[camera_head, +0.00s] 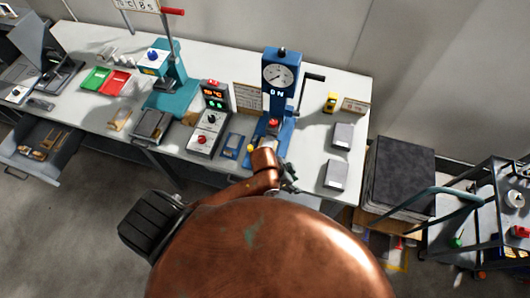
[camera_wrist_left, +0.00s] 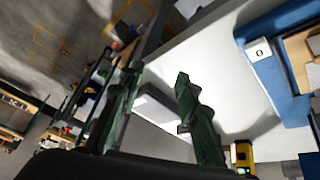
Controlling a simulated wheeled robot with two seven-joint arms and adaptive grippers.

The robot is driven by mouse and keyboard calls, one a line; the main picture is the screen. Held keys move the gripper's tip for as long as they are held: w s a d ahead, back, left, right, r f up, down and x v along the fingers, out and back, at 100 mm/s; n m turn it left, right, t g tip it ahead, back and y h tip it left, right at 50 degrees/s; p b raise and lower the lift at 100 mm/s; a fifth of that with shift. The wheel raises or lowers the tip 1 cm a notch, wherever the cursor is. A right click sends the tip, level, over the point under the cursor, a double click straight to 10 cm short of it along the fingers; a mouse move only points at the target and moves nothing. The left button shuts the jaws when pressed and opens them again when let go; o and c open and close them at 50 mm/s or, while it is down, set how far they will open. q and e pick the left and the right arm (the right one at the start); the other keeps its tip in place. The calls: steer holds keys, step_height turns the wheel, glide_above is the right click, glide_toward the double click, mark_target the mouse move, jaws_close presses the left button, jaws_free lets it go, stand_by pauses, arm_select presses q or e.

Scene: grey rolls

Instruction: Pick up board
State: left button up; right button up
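I cannot tell for certain which thing is the board. A printed panel (camera_head: 247,97) stands on the bench left of the blue press (camera_head: 279,85). Two grey flat-topped blocks, one farther (camera_head: 343,136) and one nearer (camera_head: 336,175), lie on the bench right of the press. My left gripper (camera_head: 288,178) is at the bench's front edge, left of the nearer block. In the left wrist view its two dark green fingers (camera_wrist_left: 157,78) are apart, with nothing held. A grey block (camera_wrist_left: 163,108) shows beyond the gap between them. My right gripper is not in view.
The white bench (camera_head: 225,65) carries a teal press (camera_head: 168,85), a control box (camera_head: 208,125), and red (camera_head: 115,82) and green (camera_head: 95,78) trays. A dark stack (camera_head: 400,172) and a cart (camera_head: 490,215) stand right. An open drawer (camera_head: 45,148) juts out left.

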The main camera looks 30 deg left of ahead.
arm_select(q)
steer(key=d+m+g+y, duration=0.1)
steer(key=d+m+g, duration=0.1)
steer(key=d+m, duration=0.3)
steer(key=a+y, duration=0.1)
steer(key=a, duration=0.1)
steer(key=w+a+m+g+y, duration=0.1)
steer(key=a, duration=0.1)
steer(key=w+a+m+y, duration=0.1)
steer(key=a, duration=0.1)
steer(key=shift+a+f+g+y, duration=0.25)
steer(key=shift+f+g+y, duration=0.05)
steer(key=shift+y, duration=0.1)
steer(key=w+a+r+y, duration=0.2)
steer(key=a, duration=0.5)
steer(key=w+a+r+y, duration=0.2)
steer(key=a, duration=0.5)
steer(key=shift+g, duration=0.4)
steer(key=x, duration=0.5)
steer(key=d+x, duration=0.1)
steer(key=x, duration=0.1)
steer(key=shift+s+f, duration=0.1)
steer(key=shift+f, duration=0.25)
steer(key=shift+d, duration=0.1)
jaws_close()
